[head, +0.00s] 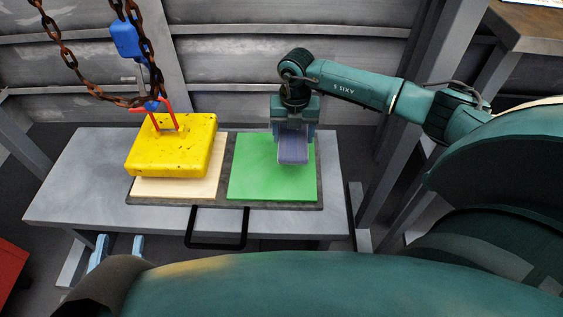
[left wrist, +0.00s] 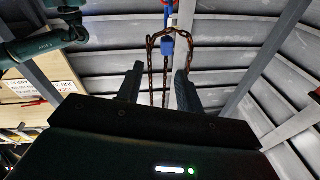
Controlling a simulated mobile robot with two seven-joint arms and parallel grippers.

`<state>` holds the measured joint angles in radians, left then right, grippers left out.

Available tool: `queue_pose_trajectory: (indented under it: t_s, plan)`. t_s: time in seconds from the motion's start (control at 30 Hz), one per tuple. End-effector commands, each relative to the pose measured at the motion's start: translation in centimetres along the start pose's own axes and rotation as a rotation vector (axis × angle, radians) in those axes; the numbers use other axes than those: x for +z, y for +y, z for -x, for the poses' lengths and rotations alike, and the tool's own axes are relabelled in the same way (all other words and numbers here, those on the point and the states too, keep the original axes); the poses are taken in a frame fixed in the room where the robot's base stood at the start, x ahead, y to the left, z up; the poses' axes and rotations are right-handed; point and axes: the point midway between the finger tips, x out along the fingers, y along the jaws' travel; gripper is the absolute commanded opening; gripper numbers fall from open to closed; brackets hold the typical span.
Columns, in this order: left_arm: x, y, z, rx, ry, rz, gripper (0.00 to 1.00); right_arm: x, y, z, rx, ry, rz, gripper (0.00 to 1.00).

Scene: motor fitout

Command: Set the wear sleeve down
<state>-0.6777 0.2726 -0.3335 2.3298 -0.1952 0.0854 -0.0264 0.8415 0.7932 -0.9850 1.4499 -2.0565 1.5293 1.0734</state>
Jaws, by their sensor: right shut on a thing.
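The wear sleeve (head: 293,151) is a purple-grey piece below my right gripper (head: 293,134). My right gripper is shut on it and points down over the green pad (head: 250,186). I cannot tell whether the sleeve touches the pad or hangs just above it. The sleeve's upper part is hidden by the gripper. My left gripper (head: 118,247) is low at the front left of the table, partly hidden by my own arm. In the left wrist view its two fingers (left wrist: 157,88) stand apart with nothing between them.
A yellow block (head: 170,147) with a red bracket sits over a beige pad (head: 170,188), left of the green pad. A rusty chain (head: 110,98) with a blue hook block (head: 126,40) hangs above it. A dark tray (head: 226,196) with a black handle (head: 216,246) holds both pads on the grey table (head: 80,185).

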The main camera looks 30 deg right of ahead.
Motion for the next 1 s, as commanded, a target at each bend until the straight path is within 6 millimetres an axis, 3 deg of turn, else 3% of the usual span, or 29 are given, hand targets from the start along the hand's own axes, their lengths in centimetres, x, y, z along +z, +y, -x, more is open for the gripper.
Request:
queue_pose_trajectory:
  t_s: [0.13, 0.37, 0.6, 1.0]
  plan:
    - [0.3, 0.2, -0.1, 0.004, 0.026, 0.010, 0.36, -0.1, 0.0, -3.0, -0.003, 0.002, 0.002, 0.43]
    - [0.2, 0.3, -0.3, 0.005, 0.040, 0.034, 0.36, -0.1, 0.0, -5.4, -0.002, 0.003, 0.003, 0.43]
    - [0.2, 0.5, -0.5, 0.009, 0.060, 0.070, 0.36, -0.1, 0.0, -9.0, -0.002, 0.002, 0.005, 0.43]
    - [0.2, 0.5, -0.5, 0.011, 0.060, 0.079, 0.36, -0.1, 0.0, -9.4, -0.001, 0.001, 0.005, 0.43]
